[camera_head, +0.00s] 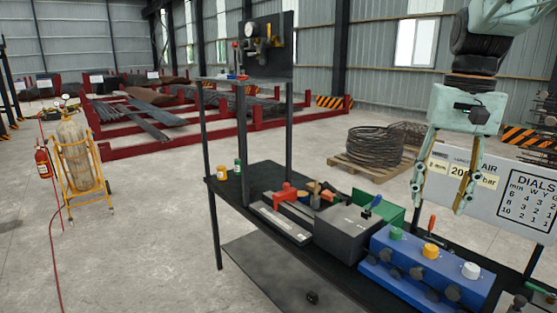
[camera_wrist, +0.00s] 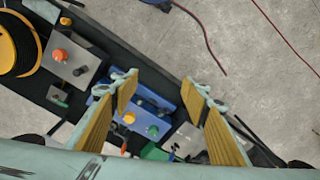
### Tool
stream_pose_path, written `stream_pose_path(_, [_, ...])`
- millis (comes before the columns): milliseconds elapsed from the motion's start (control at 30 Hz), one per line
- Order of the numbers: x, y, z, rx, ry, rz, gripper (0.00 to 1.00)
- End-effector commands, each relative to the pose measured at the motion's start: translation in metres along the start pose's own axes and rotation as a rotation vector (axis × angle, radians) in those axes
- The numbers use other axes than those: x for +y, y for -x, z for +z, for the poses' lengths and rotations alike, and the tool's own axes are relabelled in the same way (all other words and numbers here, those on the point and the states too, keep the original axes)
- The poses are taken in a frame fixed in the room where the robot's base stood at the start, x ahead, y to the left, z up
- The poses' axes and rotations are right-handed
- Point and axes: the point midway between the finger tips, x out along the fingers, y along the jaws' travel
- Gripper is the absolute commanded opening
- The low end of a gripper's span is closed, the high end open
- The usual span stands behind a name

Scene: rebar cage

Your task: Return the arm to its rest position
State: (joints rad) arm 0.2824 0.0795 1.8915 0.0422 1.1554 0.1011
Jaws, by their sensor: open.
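My gripper (camera_head: 440,202) hangs fingers-down at the right of the head view, above the black workbench (camera_head: 262,172). Its two fingers, with yellow pads, stand well apart and nothing is between them. In the wrist view my gripper (camera_wrist: 160,84) is also open and empty. Below it is the blue box (camera_head: 385,277) with green, orange and white knobs; it also shows between the fingers in the wrist view (camera_wrist: 151,104). The gripper appears clear of the box, though the exact height is hard to tell. My upper arm is partly cut off by the top right edge.
A grey box (camera_head: 345,236), a green bin (camera_head: 382,207) and a red tool (camera_head: 285,192) lie on the bench. A dials board (camera_head: 525,195) stands behind my gripper. A post with a gauge panel (camera_head: 266,45) rises at the bench's left. Open floor (camera_head: 140,240) lies left.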

Motion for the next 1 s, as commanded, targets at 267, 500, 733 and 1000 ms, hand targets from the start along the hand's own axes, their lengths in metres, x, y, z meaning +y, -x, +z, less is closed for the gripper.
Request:
stream_pose_path(267, [-0.013, 0.004, 0.047, 0.044, 0.057, 0.000, 0.42])
stream_pose_path(500, [-0.020, 0.004, 0.087, 0.081, 0.103, -0.001, 0.42])
stream_pose_path(733, [-0.025, 0.000, 0.125, 0.116, 0.147, -0.004, 0.42])
stream_pose_path(1000, [-0.028, -0.008, 0.169, 0.157, 0.200, -0.007, 0.42])
